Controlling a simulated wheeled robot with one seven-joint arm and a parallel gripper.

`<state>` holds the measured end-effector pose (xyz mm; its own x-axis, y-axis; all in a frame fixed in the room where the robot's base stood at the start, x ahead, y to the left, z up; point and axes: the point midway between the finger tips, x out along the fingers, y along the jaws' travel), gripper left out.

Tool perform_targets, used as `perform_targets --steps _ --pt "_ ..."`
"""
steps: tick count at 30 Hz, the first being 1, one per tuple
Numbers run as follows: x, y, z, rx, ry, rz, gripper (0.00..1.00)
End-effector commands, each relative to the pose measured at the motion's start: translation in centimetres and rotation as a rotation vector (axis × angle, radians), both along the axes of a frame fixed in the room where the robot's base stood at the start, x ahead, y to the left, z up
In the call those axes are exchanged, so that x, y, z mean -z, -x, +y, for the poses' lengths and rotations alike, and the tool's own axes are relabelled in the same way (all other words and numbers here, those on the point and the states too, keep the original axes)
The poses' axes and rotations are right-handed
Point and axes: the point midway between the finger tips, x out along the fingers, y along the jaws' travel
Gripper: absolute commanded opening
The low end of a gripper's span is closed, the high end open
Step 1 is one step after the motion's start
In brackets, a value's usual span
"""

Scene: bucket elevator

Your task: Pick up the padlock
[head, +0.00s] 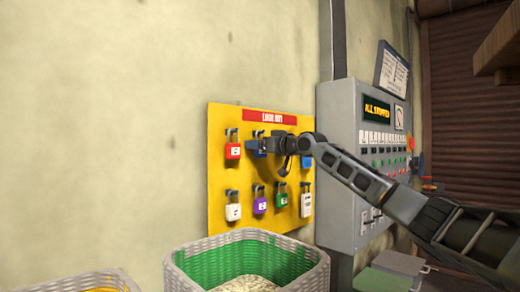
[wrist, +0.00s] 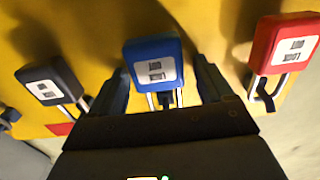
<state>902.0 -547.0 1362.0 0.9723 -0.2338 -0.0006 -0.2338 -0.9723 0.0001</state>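Several padlocks hang on a yellow lockout board (head: 219,175); the task does not say which one. My gripper (head: 256,144) is at the board's upper row. In the wrist view a blue padlock (wrist: 153,61) with a white label is between the two fingers of my gripper (wrist: 160,88). The fingers stand open on both sides of it, with a gap visible at the right finger. In the head view this blue padlock (head: 259,153) is mostly hidden behind my gripper. A red padlock (head: 233,151) hangs to its left; it also shows in the wrist view (wrist: 284,44).
A black padlock (wrist: 50,80) is close on the other side in the wrist view. White, purple (head: 260,206) and green (head: 281,200) padlocks hang below. A grey control panel (head: 340,140) stands right of the board. A wicker basket (head: 305,275) with green lining is below.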

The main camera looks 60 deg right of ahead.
Motion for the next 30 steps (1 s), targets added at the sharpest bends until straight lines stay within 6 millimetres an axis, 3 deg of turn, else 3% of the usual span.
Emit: perform_targets --steps 2,18,30 --pt "0.00 0.02 -0.01 0.000 0.000 0.000 0.72" --pt "-0.06 0.05 0.00 0.000 0.000 -0.001 0.22" --pt "-0.84 0.00 0.04 0.000 0.001 -0.003 0.22"
